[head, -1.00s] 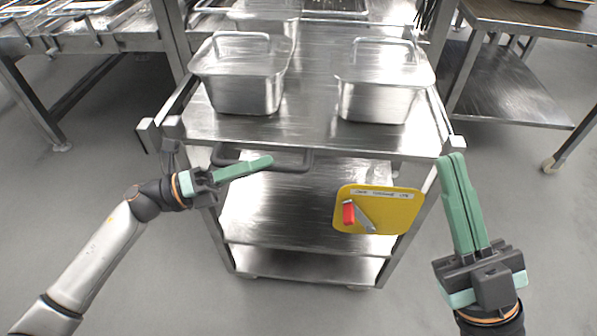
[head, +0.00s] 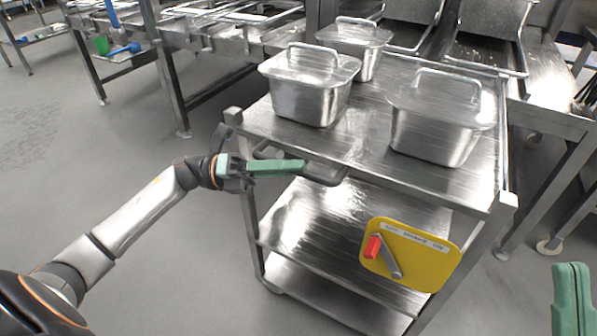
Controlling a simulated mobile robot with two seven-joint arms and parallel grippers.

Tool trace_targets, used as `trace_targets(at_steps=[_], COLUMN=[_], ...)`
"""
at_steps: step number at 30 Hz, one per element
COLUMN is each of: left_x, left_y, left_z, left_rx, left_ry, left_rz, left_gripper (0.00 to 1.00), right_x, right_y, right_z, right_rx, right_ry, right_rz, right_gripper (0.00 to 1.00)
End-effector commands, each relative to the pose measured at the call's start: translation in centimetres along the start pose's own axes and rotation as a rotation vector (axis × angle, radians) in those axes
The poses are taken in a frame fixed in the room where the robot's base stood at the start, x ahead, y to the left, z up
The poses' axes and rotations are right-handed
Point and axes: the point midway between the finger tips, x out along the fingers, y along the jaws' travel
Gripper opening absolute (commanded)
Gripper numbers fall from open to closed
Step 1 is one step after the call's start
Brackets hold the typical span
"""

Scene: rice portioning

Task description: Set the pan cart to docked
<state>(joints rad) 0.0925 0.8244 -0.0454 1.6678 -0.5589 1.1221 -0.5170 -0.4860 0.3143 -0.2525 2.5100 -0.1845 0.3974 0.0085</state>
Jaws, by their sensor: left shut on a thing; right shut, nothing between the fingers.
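The pan cart (head: 470,196) is a steel cart with shelves, standing turned at an angle in front of me. Its dark push handle (head: 322,180) runs along the near edge. My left gripper (head: 298,167) is shut on the handle near its left part. A yellow plate (head: 440,262) hangs at the cart's near right side, with a red-gripped lever (head: 388,262) and a label too small to read with certainty. My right gripper (head: 572,285) is shut and empty at the lower right edge, apart from the cart.
Lidded steel pans (head: 310,90) (head: 440,120) stand on the cart top, with another (head: 357,45) behind. A steel counter (head: 205,40) is at the back left, and more steel counters stand behind and right. The grey floor at left is clear.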

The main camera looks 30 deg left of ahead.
Motion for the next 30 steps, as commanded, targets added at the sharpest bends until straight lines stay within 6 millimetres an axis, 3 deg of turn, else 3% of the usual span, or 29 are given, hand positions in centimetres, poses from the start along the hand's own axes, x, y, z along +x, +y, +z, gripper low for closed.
trace_targets(at_steps=[12,13,20,30], left_x=[-0.44,-0.45,-0.33,-0.6], left_y=[-0.02,-0.02,-0.02,0.01], left_z=[0.41,0.42,0.28,0.18], left_rx=[0.001,0.001,0.001,-0.001], left_ry=[-0.007,-0.007,-0.004,-0.002], left_rz=[0.003,0.004,0.002,0.002], left_gripper=[0.0,0.21,0.47,0.5], right_x=[-0.01,-0.01,-0.01,0.04], right_y=[0.02,0.02,0.03,0.06], right_z=[0.04,0.04,0.03,-0.01], right_rx=[0.0,0.0,0.001,0.001], right_ry=[0.0,0.0,0.0,0.0], right_rz=[0.003,0.003,0.004,0.004], right_gripper=[0.0,0.0,0.0,0.0])
